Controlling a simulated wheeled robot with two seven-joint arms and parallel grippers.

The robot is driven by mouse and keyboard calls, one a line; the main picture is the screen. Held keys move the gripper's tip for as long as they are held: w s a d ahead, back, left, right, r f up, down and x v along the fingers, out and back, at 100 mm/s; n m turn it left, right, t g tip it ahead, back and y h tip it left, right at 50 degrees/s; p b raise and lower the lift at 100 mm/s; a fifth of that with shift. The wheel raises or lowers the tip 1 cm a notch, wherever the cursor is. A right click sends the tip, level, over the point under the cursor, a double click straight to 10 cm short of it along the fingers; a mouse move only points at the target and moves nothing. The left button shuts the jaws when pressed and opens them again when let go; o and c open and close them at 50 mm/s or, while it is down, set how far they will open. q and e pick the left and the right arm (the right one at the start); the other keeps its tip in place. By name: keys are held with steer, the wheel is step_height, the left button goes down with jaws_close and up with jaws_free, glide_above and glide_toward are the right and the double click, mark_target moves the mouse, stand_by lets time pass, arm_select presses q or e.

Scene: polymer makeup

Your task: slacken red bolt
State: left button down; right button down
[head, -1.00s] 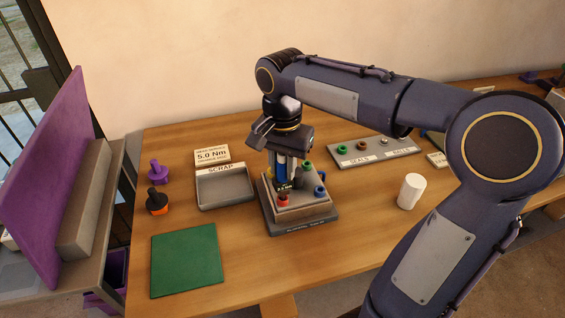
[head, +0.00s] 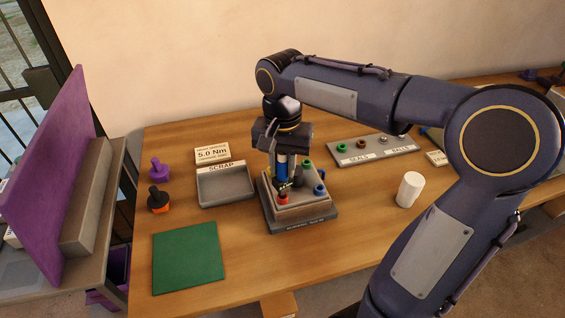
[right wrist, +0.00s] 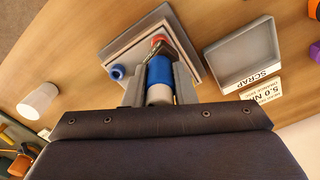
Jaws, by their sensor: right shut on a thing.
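The red bolt (head: 283,199) stands at the near left corner of the stepped grey block (head: 305,211). It also shows in the right wrist view (right wrist: 158,40), partly hidden by the tool. My right gripper (head: 281,174) is shut on a blue tool (head: 281,165), a blue cylinder with a pale grey section, seen between the fingers in the right wrist view (right wrist: 159,71). The tool is roughly upright, its dark lower end close to the red bolt; I cannot tell whether they touch. A blue bolt (head: 319,189) and a green bolt (head: 308,165) stand on the same block. My left gripper is not in view.
A grey scrap tray (head: 224,203) and a 5.0 Nm card (head: 212,153) lie left of the block. A green mat (head: 188,258) lies in front. A seals and balls rack (head: 372,150) and a white cylinder (head: 409,190) are to the right.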

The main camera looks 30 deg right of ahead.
steer(key=shift+r, duration=0.1)
steer(key=shift+n, duration=0.4)
steer(key=shift+n+p, duration=0.35)
steer(key=shift+n, duration=0.15)
steer(key=shift+n+p, duration=0.35)
steer(key=shift+n, duration=0.55)
steer(key=shift+n+p, duration=0.35)
steer(key=shift+n, duration=0.55)
